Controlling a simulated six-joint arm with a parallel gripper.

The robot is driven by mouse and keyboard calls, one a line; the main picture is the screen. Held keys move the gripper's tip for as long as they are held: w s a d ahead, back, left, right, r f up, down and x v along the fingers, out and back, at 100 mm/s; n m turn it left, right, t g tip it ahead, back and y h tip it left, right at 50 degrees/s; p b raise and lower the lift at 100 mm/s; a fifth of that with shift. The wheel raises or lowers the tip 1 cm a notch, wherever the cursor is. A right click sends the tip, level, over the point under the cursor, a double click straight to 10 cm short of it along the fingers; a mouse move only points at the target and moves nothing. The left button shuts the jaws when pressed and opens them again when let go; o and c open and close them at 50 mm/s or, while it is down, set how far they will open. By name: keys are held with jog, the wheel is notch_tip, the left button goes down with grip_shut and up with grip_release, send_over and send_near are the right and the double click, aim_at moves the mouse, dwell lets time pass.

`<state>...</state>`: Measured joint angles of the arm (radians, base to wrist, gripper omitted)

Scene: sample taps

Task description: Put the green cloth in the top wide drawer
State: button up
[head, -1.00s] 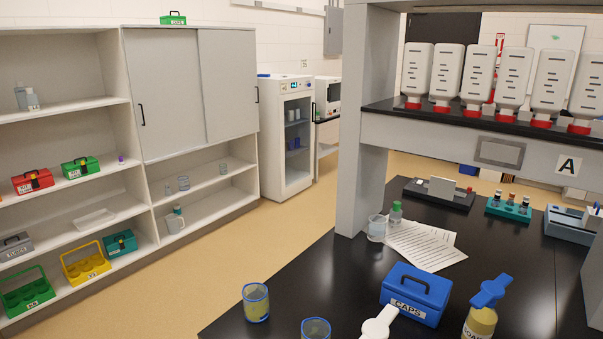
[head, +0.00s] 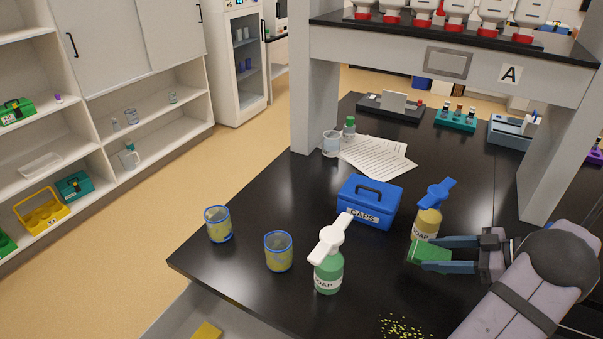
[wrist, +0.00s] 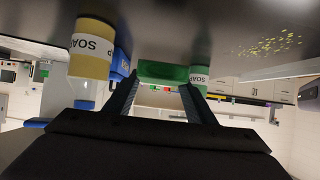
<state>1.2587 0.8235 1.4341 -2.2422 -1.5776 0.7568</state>
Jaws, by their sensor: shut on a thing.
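The green cloth (head: 431,254) is a folded green piece held between the fingers of my gripper (head: 416,254), just above the black bench near the yellow soap bottle. In the wrist view the cloth (wrist: 162,72) shows between the two fingertips (wrist: 160,84). My gripper is shut on it. An open grey drawer (head: 177,312) juts out under the bench's front left edge, at the bottom of the head view. Only part of it shows, and I cannot tell whether it is the top wide one.
The yellow soap bottle (head: 428,222) stands close behind the cloth. A green soap bottle (head: 328,272), blue CAPS box (head: 370,203) and two yellowish beakers (head: 278,252) stand to the left. Yellow crumbs (head: 405,327) lie at the front. A yellow item (head: 207,331) is in the drawer.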

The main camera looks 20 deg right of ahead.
jog(key=w+a+r+p, duration=0.2)
jog(key=w+a+p, duration=0.2)
jog(key=w+p, duration=0.3)
jog(key=b, duration=0.6)
send_near(351, 241)
jog(key=w+a, duration=0.1)
jog(key=w+a+r, duration=0.1)
jog(key=w+a, duration=0.1)
jog(key=shift+r, duration=0.15)
jog(key=shift+w+a, duration=0.3)
jog(key=shift+w, duration=0.05)
jog(key=b+x, duration=0.4)
jog(key=shift+f, duration=0.5)
jog(key=shift+w+a, duration=0.15)
jog(key=shift+f, duration=0.1)
